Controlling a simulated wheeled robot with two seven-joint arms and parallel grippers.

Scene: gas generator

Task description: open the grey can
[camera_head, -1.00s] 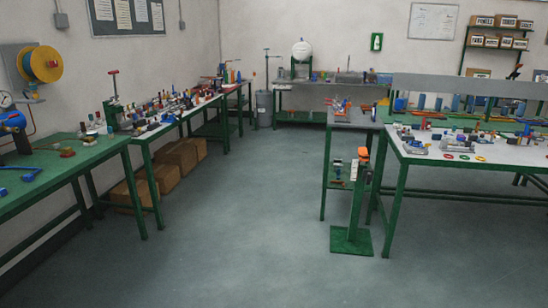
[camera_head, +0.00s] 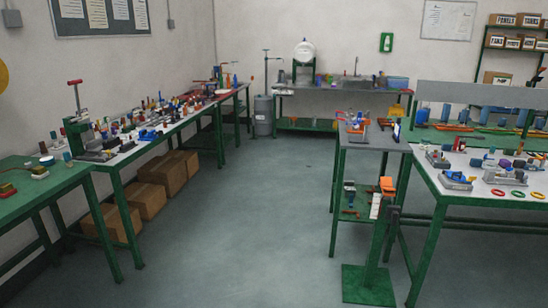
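A grey can (camera_head: 263,115) stands on the floor at the back, left of the far sink bench. It looks like an upright grey cylinder; its top and lid are too small to make out. A tall thin stand with a head shows right by it. Neither of my grippers is in view, and the can is well ahead of me across the room.
Open floor (camera_head: 240,210) runs between the left benches (camera_head: 160,148) and the right workbench (camera_head: 470,195). Cardboard boxes (camera_head: 165,172) sit under the left bench. A green stand (camera_head: 368,285) and small side table (camera_head: 372,138) edge the right. The sink bench (camera_head: 340,90) is at the back.

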